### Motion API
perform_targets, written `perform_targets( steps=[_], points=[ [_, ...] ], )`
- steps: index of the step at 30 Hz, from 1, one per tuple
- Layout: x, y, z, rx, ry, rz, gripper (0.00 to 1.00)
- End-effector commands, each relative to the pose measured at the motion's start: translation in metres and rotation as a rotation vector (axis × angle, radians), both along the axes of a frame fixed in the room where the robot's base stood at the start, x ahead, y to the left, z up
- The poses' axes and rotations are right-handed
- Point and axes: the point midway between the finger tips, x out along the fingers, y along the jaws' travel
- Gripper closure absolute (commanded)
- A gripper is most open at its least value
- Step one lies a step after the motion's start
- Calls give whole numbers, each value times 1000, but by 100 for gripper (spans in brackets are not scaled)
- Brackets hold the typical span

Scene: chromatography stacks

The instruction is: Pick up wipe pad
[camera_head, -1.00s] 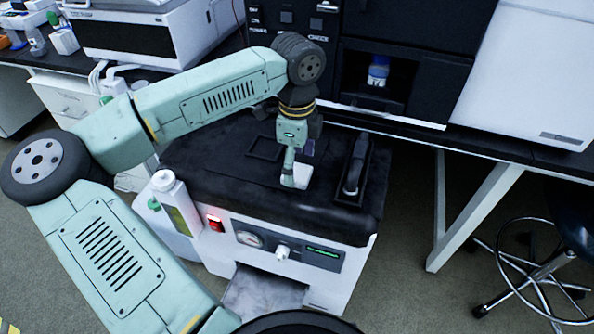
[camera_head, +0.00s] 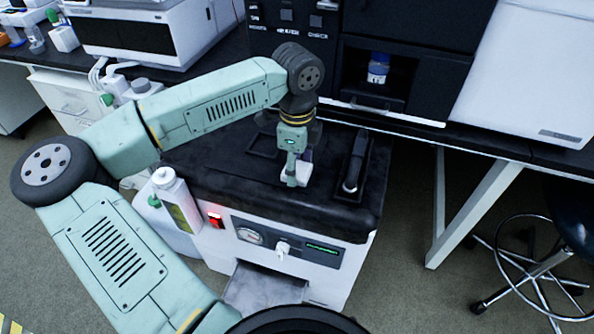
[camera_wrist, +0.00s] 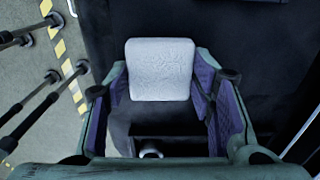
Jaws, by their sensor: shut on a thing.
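The wipe pad (camera_head: 304,172) is a small white block. In the wrist view the pad (camera_wrist: 160,70) sits between the two purple-lined fingers. My gripper (camera_head: 294,178) points down over the black top of the white cabinet and is shut on the pad. In the wrist view my gripper (camera_wrist: 160,95) has a finger on each side of the pad. The pad seems slightly above the black surface, but the exact gap cannot be told.
The black cabinet top (camera_head: 250,195) has a dark handled tool (camera_head: 354,165) to the right of the pad and a shallow square frame (camera_head: 262,145) behind. A white bottle (camera_head: 172,195) stands at the left edge. A dark instrument holds a blue-capped vial (camera_head: 378,72).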

Motion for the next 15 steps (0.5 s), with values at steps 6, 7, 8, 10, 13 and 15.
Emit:
perform_targets(
  steps=[6, 7, 8, 10, 13, 15],
  points=[
    [0, 0, 0, 0, 0, 0, 68],
    [0, 0, 0, 0, 0, 0, 68],
    [0, 0, 1, 0, 0, 0, 68],
    [0, 0, 3, 1, -1, 0, 68],
    [1, 0, 9, 0, -2, 1, 68],
    [1, 0, 16, 1, -3, 1, 68]
  ],
)
